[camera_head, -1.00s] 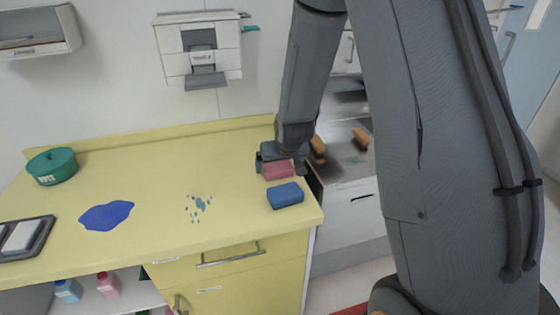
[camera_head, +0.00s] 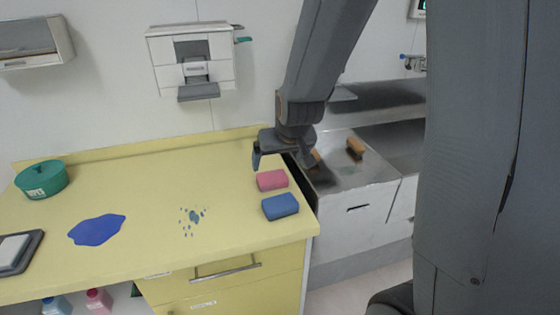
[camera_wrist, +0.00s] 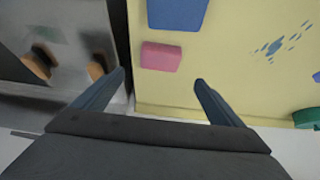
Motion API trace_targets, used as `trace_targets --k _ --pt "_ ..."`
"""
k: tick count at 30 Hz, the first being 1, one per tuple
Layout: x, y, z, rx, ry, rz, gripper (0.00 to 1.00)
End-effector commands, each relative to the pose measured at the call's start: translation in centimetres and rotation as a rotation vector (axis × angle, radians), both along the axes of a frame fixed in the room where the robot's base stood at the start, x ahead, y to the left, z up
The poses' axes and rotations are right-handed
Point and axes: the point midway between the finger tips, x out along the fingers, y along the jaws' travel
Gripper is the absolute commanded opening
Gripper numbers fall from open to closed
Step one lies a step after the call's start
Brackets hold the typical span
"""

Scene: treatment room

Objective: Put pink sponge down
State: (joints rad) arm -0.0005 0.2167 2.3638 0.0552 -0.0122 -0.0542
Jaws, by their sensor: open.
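The pink sponge (camera_head: 272,180) lies flat on the yellow counter (camera_head: 150,170), near its right edge, just behind the blue sponge (camera_head: 280,206). My gripper (camera_head: 280,160) is above and behind the pink sponge, apart from it. In the wrist view my gripper (camera_wrist: 160,84) has its two fingers spread wide with nothing between them. The pink sponge (camera_wrist: 161,56) shows there beyond the fingertips, next to the blue sponge (camera_wrist: 177,14).
A blue puddle (camera_head: 97,229) and blue-grey splatter (camera_head: 192,218) mark the counter. A green round container (camera_head: 42,180) and a dark tray (camera_head: 30,250) stand at left. Right of the counter is a metal sink unit (camera_head: 350,190) with brown brushes (camera_head: 355,148).

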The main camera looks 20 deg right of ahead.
Motion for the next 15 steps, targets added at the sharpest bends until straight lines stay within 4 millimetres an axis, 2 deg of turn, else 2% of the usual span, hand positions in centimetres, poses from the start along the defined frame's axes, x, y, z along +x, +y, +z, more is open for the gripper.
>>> trace_targets --k 2,4,9,10,12,15 --pt "-1.5 0.0 0.0 0.002 0.031 0.001 0.91" --pt "-4.4 0.1 -0.4 0.004 0.101 0.003 0.91" --pt "-13.6 0.2 -1.6 0.006 0.323 0.002 0.91" --pt "-14.9 0.2 -1.8 0.006 0.354 0.001 0.91" --pt "-17.1 0.1 -1.9 0.004 0.406 0.0 0.91" --pt "-18.4 0.1 -2.0 0.002 0.438 -0.001 0.91"
